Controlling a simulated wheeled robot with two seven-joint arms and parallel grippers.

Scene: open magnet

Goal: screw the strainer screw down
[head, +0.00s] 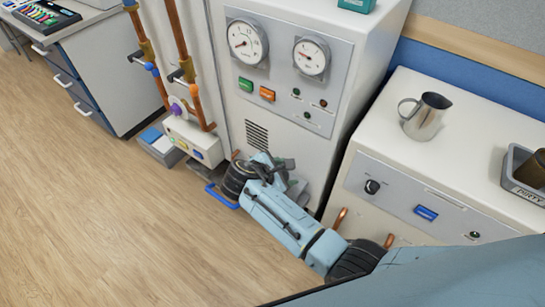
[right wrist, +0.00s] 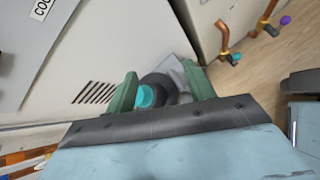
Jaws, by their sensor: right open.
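In the right wrist view, a dark round part with a teal centre (right wrist: 149,95) lies between and beyond my right gripper's fingers; it looks like the strainer screw, but I cannot be sure. My right gripper (right wrist: 160,75) is open, with one green finger on each side of this part. I cannot tell whether either finger touches it. In the head view my right gripper (head: 281,170) is low, by the foot of the white cabinet with gauges. My own arm largely hides what lies there, and the screw cannot be made out. My left gripper is not in view.
The white gauge cabinet (head: 300,105) stands close behind the gripper. Copper pipes (head: 188,70) rise to its left. A white counter (head: 462,110) with a metal jug (head: 425,116) and a grey bin (head: 522,180) is at right. The wooden floor (head: 90,220) at left is clear.

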